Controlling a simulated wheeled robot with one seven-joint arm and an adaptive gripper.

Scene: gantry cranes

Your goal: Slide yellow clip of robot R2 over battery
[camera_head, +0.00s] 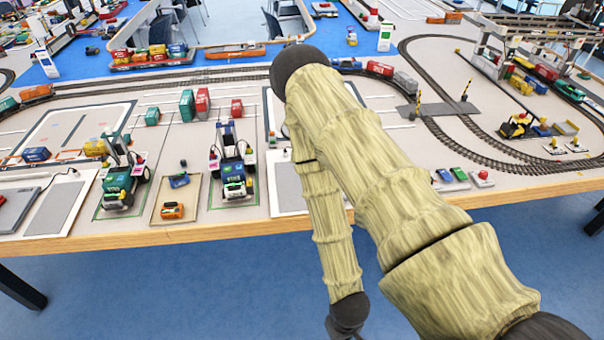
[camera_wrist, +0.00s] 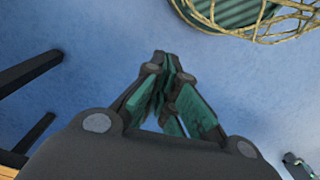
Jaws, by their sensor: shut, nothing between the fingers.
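Two small wheeled crane robots stand upright on the table in the head view, one at the left (camera_head: 119,184) and one nearer the middle (camera_head: 233,178). I cannot tell which is R2; no label is readable. The yellow clip and the battery are too small to make out. My gripper (camera_wrist: 168,68) is shut and empty in the wrist view, its green-padded fingers together over the blue floor. It is away from both robots. In the head view my arm bends down in front of the table, and the gripper's fingers do not show.
The table's wooden front edge (camera_head: 170,236) crosses the head view. An orange toy car (camera_head: 172,211) lies on a mat between the robots. Containers, rail tracks and a rail gantry (camera_head: 530,45) fill the table behind. Dark table legs (camera_wrist: 30,72) show in the wrist view.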

